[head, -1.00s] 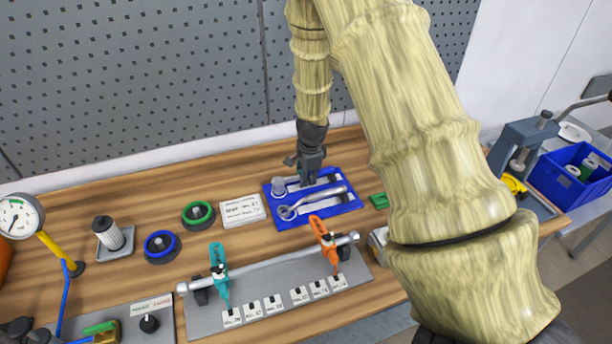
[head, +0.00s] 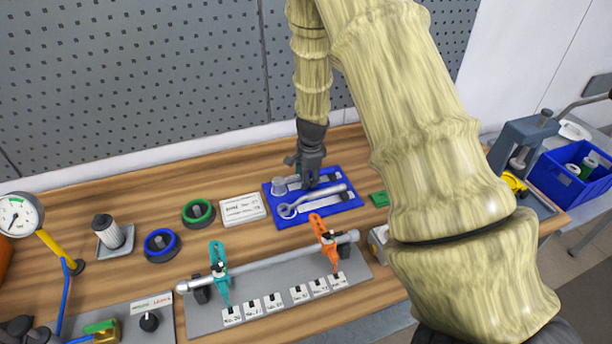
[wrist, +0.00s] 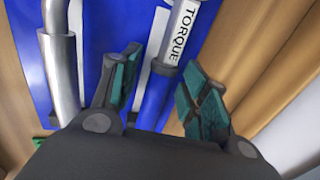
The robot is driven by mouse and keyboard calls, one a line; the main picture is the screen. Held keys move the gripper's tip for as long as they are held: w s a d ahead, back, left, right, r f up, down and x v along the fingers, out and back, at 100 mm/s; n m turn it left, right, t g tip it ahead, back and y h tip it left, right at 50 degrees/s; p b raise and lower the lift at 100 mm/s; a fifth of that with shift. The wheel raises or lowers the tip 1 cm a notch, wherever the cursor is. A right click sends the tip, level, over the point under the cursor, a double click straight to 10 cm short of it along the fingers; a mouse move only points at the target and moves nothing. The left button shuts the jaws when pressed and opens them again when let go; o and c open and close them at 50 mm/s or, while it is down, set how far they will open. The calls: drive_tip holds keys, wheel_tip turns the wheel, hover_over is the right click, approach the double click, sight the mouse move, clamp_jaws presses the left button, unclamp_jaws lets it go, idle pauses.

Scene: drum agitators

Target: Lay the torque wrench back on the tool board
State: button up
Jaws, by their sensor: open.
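The blue tool board (head: 271,204) lies flat near the back of the bench, with pale tool outlines on it. The torque wrench (wrist: 184,28) has a white TORQUE label and a blue handle in the wrist view. It lies over the board, with a pale strip showing along its left side. I cannot tell whether it rests fully on the board. My gripper (head: 309,183) is low over the board, and in the wrist view its open fingers (wrist: 162,61) stand either side of the blue handle. In the head view my gripper hides part of the wrench.
A chrome spanner (head: 318,200) lies on the board beside the torque wrench; its shaft shows left in the wrist view (wrist: 61,75). A clamp rail (head: 275,262) is in front.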

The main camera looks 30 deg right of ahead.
wheel_tip(320, 180, up, 12)
drive_tip(key=s, duration=0.2)
drive_tip(key=shift+a+f, duration=0.2)
drive_tip(key=shift+a, duration=0.05)
